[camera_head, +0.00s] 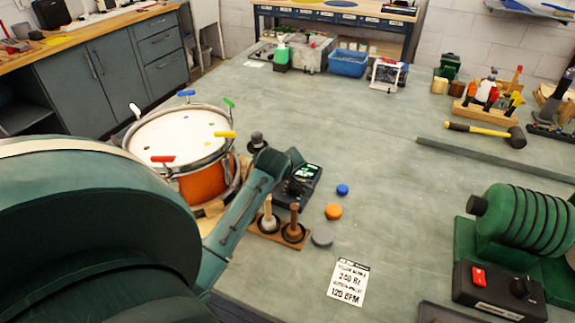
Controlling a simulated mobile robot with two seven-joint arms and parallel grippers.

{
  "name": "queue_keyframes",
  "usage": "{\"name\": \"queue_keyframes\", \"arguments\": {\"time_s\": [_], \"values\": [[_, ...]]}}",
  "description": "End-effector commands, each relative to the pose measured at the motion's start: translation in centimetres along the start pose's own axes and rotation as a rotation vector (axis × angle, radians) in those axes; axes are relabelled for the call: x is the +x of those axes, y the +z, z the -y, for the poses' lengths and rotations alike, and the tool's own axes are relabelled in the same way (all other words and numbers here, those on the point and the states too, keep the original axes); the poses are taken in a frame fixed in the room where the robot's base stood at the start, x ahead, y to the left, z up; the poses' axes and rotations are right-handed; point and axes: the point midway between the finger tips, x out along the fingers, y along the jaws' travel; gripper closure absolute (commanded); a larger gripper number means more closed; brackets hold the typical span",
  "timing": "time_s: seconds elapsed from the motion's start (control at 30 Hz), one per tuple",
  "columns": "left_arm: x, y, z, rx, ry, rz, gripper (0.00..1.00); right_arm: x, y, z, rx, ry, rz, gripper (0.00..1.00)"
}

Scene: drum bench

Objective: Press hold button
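A small black device (309,174) with a lit green display lies on the bench, right of the drum. My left gripper (293,188) is over the left part of this device, pointing down. Its dark fingers blend with the device, so I cannot tell whether they are open or shut, or touching it. No hold button can be made out; the gripper covers part of the device's face. My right gripper is not in view.
An orange drum (200,185) with coloured keys stands left of the device. A wooden stand (266,236) with two tools, coloured discs (333,212) and a printed card (347,284) are close by. A red-switch box (499,291) sits at lower right. The bench's middle is clear.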

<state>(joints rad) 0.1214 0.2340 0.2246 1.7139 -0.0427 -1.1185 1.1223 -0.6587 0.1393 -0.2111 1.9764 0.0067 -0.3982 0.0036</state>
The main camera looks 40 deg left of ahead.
Motion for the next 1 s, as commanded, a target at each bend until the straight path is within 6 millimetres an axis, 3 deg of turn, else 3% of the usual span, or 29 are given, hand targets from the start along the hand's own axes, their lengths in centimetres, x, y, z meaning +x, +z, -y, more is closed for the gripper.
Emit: {"name": "queue_keyframes", "arguments": {"time_s": [1.0], "values": [[-0.03, 0.03, 0.02, -0.001, -0.001, 0.001, 1.00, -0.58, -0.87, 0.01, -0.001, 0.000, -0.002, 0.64]]}}
